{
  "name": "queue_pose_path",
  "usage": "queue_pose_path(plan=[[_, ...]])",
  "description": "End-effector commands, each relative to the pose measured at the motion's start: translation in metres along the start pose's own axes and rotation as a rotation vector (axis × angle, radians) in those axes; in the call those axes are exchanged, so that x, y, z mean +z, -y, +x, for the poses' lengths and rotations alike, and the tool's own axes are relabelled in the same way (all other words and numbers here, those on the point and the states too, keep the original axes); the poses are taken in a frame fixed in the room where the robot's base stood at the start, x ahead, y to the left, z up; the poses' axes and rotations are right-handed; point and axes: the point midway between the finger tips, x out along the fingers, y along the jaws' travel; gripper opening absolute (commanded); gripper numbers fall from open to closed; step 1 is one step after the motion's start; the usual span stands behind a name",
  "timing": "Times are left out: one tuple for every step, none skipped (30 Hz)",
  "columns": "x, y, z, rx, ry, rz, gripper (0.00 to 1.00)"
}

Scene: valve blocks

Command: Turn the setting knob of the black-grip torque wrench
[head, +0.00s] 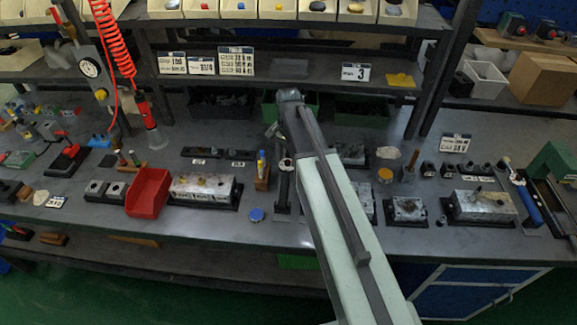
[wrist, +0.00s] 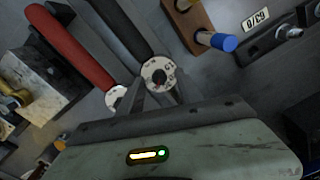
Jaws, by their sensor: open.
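The black-grip torque wrench (wrist: 118,28) stretches from the top of the wrist view to a pale round setting knob (wrist: 158,73) with dark marks and a dark centre. My gripper (wrist: 160,92) is open, with its dark fingers close to this knob, one toward each side; I cannot tell whether they touch it. A red-grip wrench (wrist: 70,45) lies beside it on the left, with its own pale knob (wrist: 117,98) partly hidden by a finger. In the head view the black-grip wrench (head: 282,188) is small and dark, just left of my arm; the fingertips are unclear there.
A wooden block (wrist: 190,22) with a blue-capped tool (wrist: 222,42) stands near the wrenches. A metal valve block (head: 205,188) and a red bin (head: 148,192) are to the left. Another valve block (head: 407,209) is right of my arm. A blue cap (head: 256,214) lies near the front edge.

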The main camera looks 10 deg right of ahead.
Motion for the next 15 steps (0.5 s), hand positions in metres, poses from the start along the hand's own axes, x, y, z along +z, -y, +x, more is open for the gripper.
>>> queue_pose_path(plan=[[-0.0002,-0.0002,0.0081,0.0,0.0,0.0,0.42],[-0.0002,-0.0003,0.0083,0.0,0.0,0.0,0.42],[-0.0002,-0.0003,0.0079,0.0,0.0,0.0,0.42],[-0.0003,-0.0003,0.0072,0.0,0.0,0.001,0.42],[-0.0003,-0.0004,0.0065,0.0,0.0,0.001,0.42],[-0.0004,-0.0004,0.0058,0.0,0.0,0.001,0.42],[-0.0003,-0.0005,0.0056,0.0,0.0,0.001,0.42],[-0.0004,-0.0005,0.0055,0.0,0.0,0.001,0.42],[-0.0004,-0.0005,0.0055,0.0,0.0,0.001,0.4],[-0.0005,-0.0006,0.0054,0.0,0.0,0.001,0.31],[-0.0005,-0.0006,0.0054,0.0,0.0,0.001,0.23],[-0.0005,-0.0007,0.0054,0.0,0.0,0.001,0.12],[-0.0005,-0.0007,0.0054,0.0,0.0,0.001,0.03],[-0.0006,-0.0007,0.0054,0.0,0.0,0.001,0.0],[-0.0006,-0.0007,0.0054,0.0,0.0,0.001,0.0]])
